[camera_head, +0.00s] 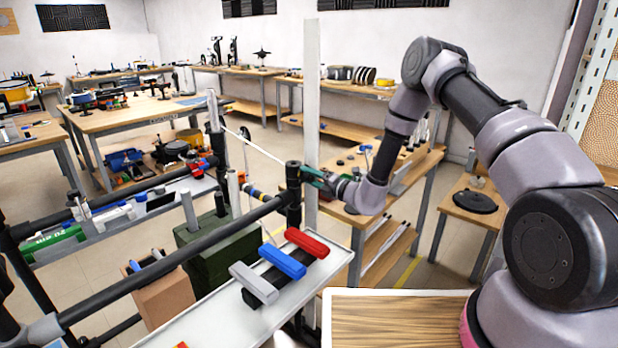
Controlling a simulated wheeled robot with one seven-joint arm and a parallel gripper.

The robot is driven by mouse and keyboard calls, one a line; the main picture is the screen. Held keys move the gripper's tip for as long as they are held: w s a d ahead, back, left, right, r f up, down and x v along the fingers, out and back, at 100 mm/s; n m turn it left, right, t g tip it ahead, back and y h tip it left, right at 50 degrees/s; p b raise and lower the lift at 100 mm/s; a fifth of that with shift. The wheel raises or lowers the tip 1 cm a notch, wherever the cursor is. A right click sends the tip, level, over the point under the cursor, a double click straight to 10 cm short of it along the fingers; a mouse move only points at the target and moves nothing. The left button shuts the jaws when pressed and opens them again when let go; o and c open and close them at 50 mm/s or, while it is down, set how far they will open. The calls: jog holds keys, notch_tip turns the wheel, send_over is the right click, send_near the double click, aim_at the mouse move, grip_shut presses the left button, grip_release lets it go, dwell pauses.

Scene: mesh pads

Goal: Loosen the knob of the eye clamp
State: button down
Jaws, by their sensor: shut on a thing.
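The eye clamp (292,172) looks like a small black fitting at the top of a dark upright post, near the middle of the view. My arm reaches in from the right, and my gripper (308,172) is at the clamp's right side. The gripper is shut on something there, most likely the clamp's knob. The knob itself is hidden by the fingers and too small to make out. A thin pale rod (262,148) runs from near the clamp up to the left.
A long black rail (170,268) runs from the post to lower left. A grey tray (215,325) below holds grey, blue (283,262) and red (307,242) handled items. A pale upright column (311,90) stands close behind my gripper. A wooden workbench (425,160) is behind my forearm.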

jog(key=n, duration=0.5)
jog(key=shift+f+n, duration=0.1)
jog(key=shift+n, duration=0.2)
jog(key=n, duration=0.4)
jog(key=shift+d+f+n, duration=0.1)
jog(key=shift+n, duration=0.3)
jog(key=shift+c, duration=1.5)
grip_release()
jog(key=v, duration=1)
jog(key=shift+s+d, duration=0.25)
